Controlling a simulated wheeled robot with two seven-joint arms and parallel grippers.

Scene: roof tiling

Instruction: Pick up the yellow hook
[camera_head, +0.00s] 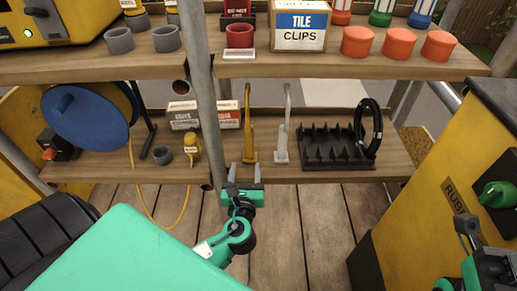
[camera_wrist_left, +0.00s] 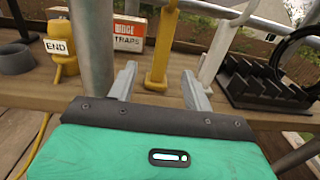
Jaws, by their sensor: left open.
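The yellow hook (camera_head: 249,125) stands upright on the lower shelf in the head view, just left of a white hook. It also shows in the left wrist view (camera_wrist_left: 161,50), ahead of and between the two fingers. My left gripper (camera_head: 244,173) is open and empty at the front edge of the lower shelf, in front of the yellow hook's base and apart from it. Its grey fingers also show in the left wrist view (camera_wrist_left: 158,85). My right gripper is at the lower right corner of the head view (camera_head: 490,262), cut off, and its jaws are not clear.
The white hook (camera_head: 283,130) stands close right of the yellow one. A black toothed rack (camera_head: 335,165) with a black coil is further right. A grey pole (camera_head: 203,90) rises close left. The upper shelf (camera_head: 200,68) overhangs. A yellow END-labelled item (camera_wrist_left: 62,55) stands left.

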